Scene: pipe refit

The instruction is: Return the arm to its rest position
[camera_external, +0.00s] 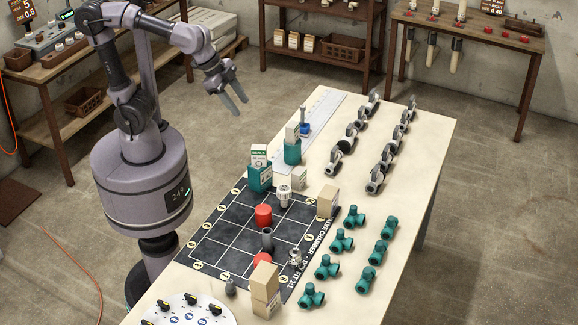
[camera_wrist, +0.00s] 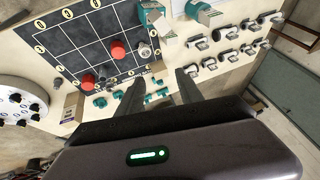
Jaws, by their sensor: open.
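My arm is raised and bent beside the far left part of the table (camera_external: 420,215). My gripper (camera_external: 240,105) hangs in the air past the table's left edge, fingers pointing down and to the right. Its two fingers are apart with nothing between them. In the wrist view the open fingers of my gripper (camera_wrist: 160,85) reach up into the picture, with the table and its parts beyond them. The gripper touches nothing that I can see.
A black grid mat (camera_external: 225,245) bears red caps (camera_external: 263,215) and grey fittings. Teal valves (camera_external: 341,240) and grey valves (camera_external: 377,178) stand in rows to the right. Teal holders (camera_external: 259,178) with boxes stand nearest my gripper. A workbench (camera_external: 75,90) stands behind my arm.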

